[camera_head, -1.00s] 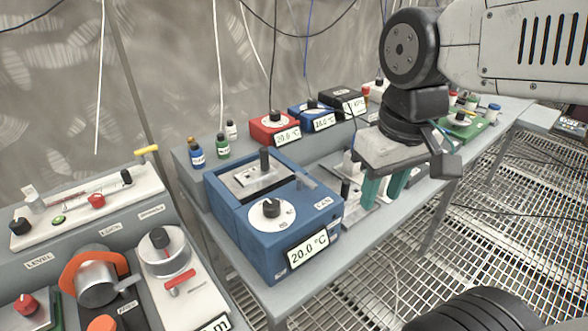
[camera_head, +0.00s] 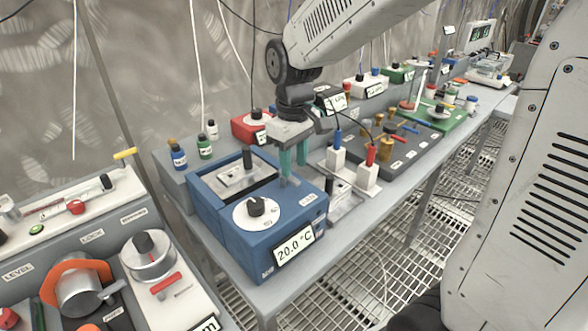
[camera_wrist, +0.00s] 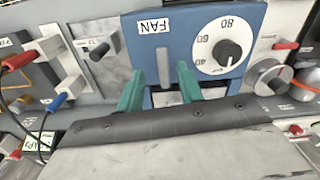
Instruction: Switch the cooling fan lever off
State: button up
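The blue cooling box (camera_head: 225,222) with the "FAN" label stands on the grey bench, its display reading 20.0 °C. The grey fan lever (camera_wrist: 163,68) sits beside the FAN label in the wrist view, left of the white dial (camera_wrist: 222,46). In the head view the lever (camera_head: 291,181) is small and partly hidden at the box's right side. My gripper (camera_head: 292,165) is open, its green fingers pointing down over that side. In the wrist view the fingers (camera_wrist: 158,78) stand apart on either side of the lever. I cannot tell whether either touches it.
White blocks with a blue plug (camera_head: 338,140) and a red plug (camera_head: 371,154) stand close right of my gripper. Small bottles (camera_head: 179,157) stand behind the box. A control panel with an orange ring (camera_head: 82,275) is at the left.

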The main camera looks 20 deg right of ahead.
jog(key=shift+f, duration=1.4)
grip_shut()
jog(key=shift+s+a+m, duration=0.1)
jog(key=shift+a+m, duration=0.15)
jog(key=shift+m, duration=0.55)
grip_release()
